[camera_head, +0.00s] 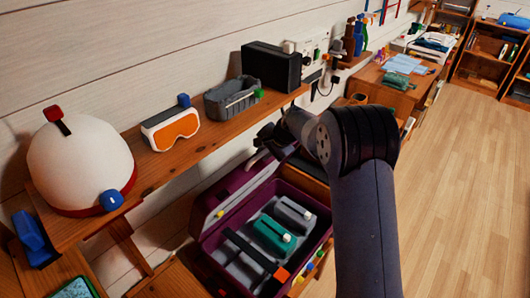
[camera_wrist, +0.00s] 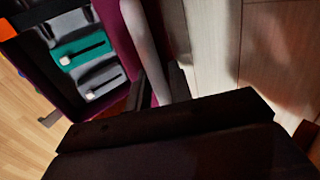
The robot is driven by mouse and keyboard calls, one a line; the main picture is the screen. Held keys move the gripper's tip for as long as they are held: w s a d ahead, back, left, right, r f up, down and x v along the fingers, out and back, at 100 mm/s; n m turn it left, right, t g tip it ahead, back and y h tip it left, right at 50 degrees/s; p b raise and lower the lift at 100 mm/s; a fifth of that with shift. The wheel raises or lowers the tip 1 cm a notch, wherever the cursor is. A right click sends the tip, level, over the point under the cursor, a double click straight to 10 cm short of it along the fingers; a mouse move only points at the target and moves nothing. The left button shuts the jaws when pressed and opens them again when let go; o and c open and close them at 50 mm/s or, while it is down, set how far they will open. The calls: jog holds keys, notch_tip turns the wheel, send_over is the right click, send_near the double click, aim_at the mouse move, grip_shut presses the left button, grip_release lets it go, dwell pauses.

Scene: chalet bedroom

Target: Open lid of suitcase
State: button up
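The purple suitcase (camera_head: 318,243) stands below the wall shelf with its inside exposed. Its lid (camera_head: 236,196) is raised at the back, roughly upright. My gripper (camera_head: 264,142) is at the lid's upper right edge, partly hidden by my own arm. In the wrist view, the lid (camera_wrist: 150,45) reaches down to the dark finger parts of my gripper (camera_wrist: 155,90), which appear on either side of its edge. Whether the fingers press on the lid is hidden.
The wooden shelf (camera_head: 190,147) above the suitcase holds a white-and-red helmet (camera_head: 80,160), orange goggles (camera_head: 172,130), a grey bin (camera_head: 234,100) and a black box (camera_head: 272,68). A desk (camera_head: 385,90) stands beyond. Wooden floor (camera_head: 455,190) at the right is clear.

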jog(key=b+v, duration=0.2)
jog(key=v, duration=0.9)
jog(key=shift+s+f, duration=0.1)
